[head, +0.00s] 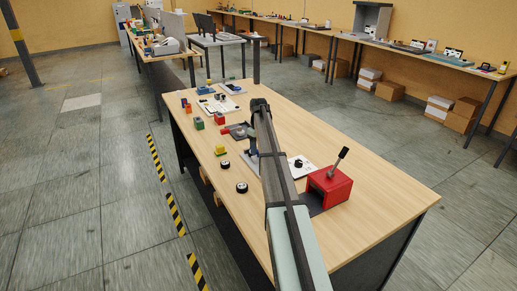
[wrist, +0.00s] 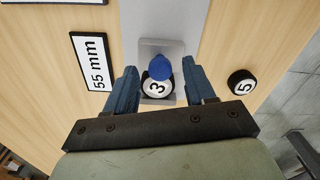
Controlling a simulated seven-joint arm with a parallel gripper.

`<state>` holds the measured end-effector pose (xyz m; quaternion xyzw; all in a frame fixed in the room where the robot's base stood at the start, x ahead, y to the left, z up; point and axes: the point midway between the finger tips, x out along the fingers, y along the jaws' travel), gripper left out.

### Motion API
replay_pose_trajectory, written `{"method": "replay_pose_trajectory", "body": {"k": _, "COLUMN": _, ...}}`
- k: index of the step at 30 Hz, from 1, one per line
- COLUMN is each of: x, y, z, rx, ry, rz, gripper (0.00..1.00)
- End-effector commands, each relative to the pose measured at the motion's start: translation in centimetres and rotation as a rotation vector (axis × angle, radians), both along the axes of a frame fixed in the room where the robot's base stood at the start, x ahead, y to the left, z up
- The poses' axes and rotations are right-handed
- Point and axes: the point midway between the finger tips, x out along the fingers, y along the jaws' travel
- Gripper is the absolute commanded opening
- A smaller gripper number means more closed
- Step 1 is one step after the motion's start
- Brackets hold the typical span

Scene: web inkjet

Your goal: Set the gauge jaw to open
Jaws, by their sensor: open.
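In the wrist view, my gripper (wrist: 160,68) is open, its two blue fingers on either side of a blue rounded knob (wrist: 162,68). A round black-rimmed disc marked 3 (wrist: 156,90) lies by the knob on a small grey plate (wrist: 152,48). The plate joins a pale grey strip (wrist: 160,18), likely the gauge. I cannot tell which part is its jaw, or whether my fingers touch anything. A label reading "55 mm" (wrist: 91,62) lies to the left. In the head view, my arm hides part of this area.
A disc marked 5 (wrist: 242,83) lies to the right in the wrist view. In the head view, a red box with a lever (head: 330,187) stands right of my arm. Two black discs (head: 224,165) (head: 241,187) and small coloured blocks (head: 198,123) lie left. The table's near right is clear.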

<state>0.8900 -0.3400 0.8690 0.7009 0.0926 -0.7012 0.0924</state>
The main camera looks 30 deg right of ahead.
Motion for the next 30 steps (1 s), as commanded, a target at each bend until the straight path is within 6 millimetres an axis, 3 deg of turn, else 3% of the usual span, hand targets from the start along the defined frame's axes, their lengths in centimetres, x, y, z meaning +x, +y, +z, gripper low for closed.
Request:
{"method": "replay_pose_trajectory", "body": {"k": 11, "x": 0.01, "y": -0.01, "z": -0.32, "rx": 0.0, "ry": 0.0, "rz": 0.0, "gripper": 0.53}}
{"method": "replay_pose_trajectory", "body": {"k": 27, "x": 0.01, "y": -0.01, "z": -0.3, "rx": 0.0, "ry": 0.0, "rz": 0.0, "gripper": 0.02}}
{"method": "replay_pose_trajectory", "body": {"k": 30, "x": 0.01, "y": -0.01, "z": -0.3, "rx": 0.0, "ry": 0.0, "rz": 0.0, "gripper": 0.0}}
